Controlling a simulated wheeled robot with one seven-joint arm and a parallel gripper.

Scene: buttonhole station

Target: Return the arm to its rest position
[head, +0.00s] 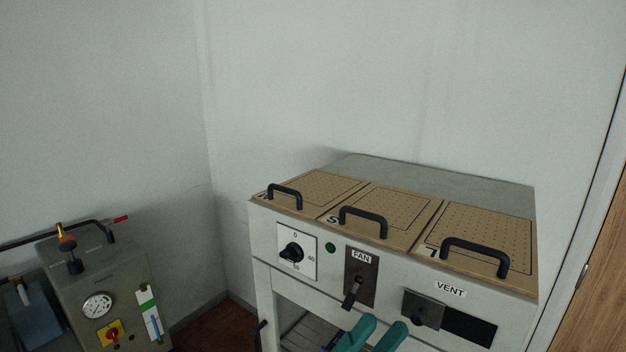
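My gripper (385,326) shows at the bottom edge of the head view, in front of the lower front panel of a white cabinet (262,240). Its two teal fingers stand apart, with the pale panel showing between them and nothing held there. The rest of my arm is cut off by the frame's lower edge. The fingers appear just below the FAN switch (353,292) and left of the VENT slider (424,310). I cannot tell whether they touch the cabinet.
The cabinet's top has several tan perforated lids with black handles (364,221). A dial (292,252) and a green lamp (330,248) are on its front. A grey machine (101,287) with a gauge stands at left. A wooden door (596,265) is at right.

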